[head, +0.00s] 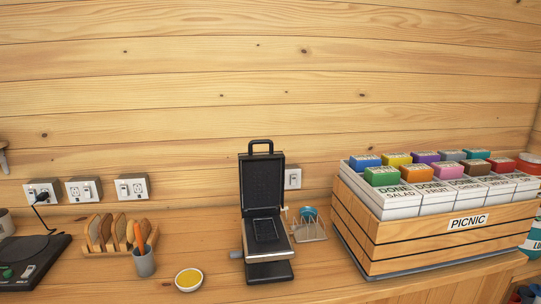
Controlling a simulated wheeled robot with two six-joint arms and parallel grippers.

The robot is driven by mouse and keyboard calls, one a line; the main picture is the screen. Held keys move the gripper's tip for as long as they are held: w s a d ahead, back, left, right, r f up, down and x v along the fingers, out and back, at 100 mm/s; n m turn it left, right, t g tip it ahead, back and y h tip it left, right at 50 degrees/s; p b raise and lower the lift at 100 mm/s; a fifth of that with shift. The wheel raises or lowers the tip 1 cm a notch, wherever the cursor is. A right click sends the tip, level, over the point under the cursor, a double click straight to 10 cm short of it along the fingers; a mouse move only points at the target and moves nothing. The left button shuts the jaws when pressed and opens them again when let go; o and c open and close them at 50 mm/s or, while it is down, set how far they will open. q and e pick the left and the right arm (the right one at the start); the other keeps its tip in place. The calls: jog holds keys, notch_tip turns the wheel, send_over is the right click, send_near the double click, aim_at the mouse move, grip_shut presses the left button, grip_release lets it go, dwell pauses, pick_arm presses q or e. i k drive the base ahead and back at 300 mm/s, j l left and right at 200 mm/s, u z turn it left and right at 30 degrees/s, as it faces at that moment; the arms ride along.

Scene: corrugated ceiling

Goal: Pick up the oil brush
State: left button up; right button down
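A grey cup (145,263) stands on the wooden counter at the left. A thin upright item with an orange handle (139,236) sticks up out of it; it may be the oil brush, but its lower end is hidden inside the cup. A small white bowl of yellow liquid (188,279), which looks like oil, stands to the right of the cup. Neither of my grippers shows in the head view.
An open black waffle iron (262,212) stands mid-counter, with a small wire rack (308,230) beside it. A bread rack (110,243) is behind the cup. A black appliance (35,258) is at left. A large PICNIC crate (400,245) fills the right.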

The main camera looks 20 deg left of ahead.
aim_at(136, 228)
jog(key=u, duration=1.7)
